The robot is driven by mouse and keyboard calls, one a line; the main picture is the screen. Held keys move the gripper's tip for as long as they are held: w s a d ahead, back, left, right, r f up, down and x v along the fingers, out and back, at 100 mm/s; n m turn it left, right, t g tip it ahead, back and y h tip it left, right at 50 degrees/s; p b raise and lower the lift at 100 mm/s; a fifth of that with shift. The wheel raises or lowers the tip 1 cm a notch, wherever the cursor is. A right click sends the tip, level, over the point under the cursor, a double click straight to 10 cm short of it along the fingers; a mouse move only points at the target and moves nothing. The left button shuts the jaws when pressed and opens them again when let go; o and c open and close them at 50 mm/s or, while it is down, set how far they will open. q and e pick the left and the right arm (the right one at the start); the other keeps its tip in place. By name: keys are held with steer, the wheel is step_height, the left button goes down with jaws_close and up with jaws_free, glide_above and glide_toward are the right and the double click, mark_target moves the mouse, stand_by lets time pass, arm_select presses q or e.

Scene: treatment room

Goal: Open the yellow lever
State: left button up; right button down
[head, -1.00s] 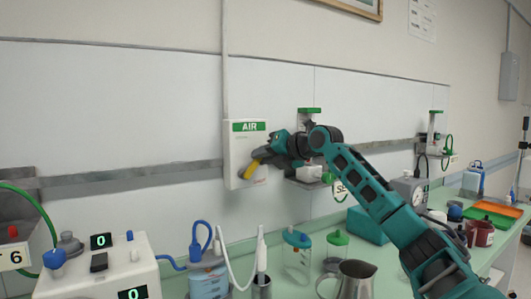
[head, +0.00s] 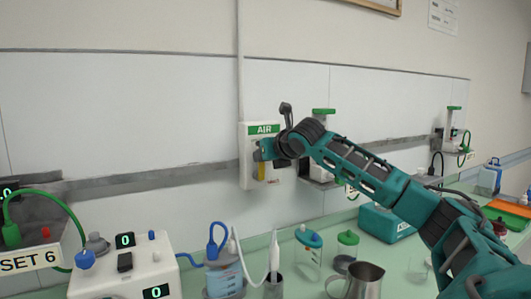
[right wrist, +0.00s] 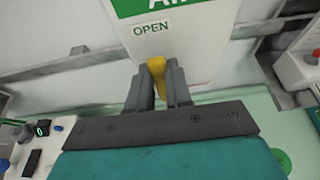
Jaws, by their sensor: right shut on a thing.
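The yellow lever (head: 261,173) is on the front of the white AIR box (head: 247,181) on the wall. In the head view its lower part hangs about straight down below my right gripper (head: 262,155), which hides its upper part. In the right wrist view the lever (right wrist: 157,70) stands between the two grey fingers of my right gripper (right wrist: 158,84), which is shut on it. The word OPEN shows on the box (right wrist: 188,42) above and left of the lever. My left gripper is not in view.
A grey rail (head: 150,183) runs along the wall.

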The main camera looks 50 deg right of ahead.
stand_by(0.5)
steer(key=c, duration=1)
jaws_free()
steer(key=shift+c, duration=0.2)
steer(key=b+v, duration=0.2)
steer(key=v, duration=1.1)
steer(key=shift+w+a, duration=0.1)
steer(key=shift+a, duration=0.05)
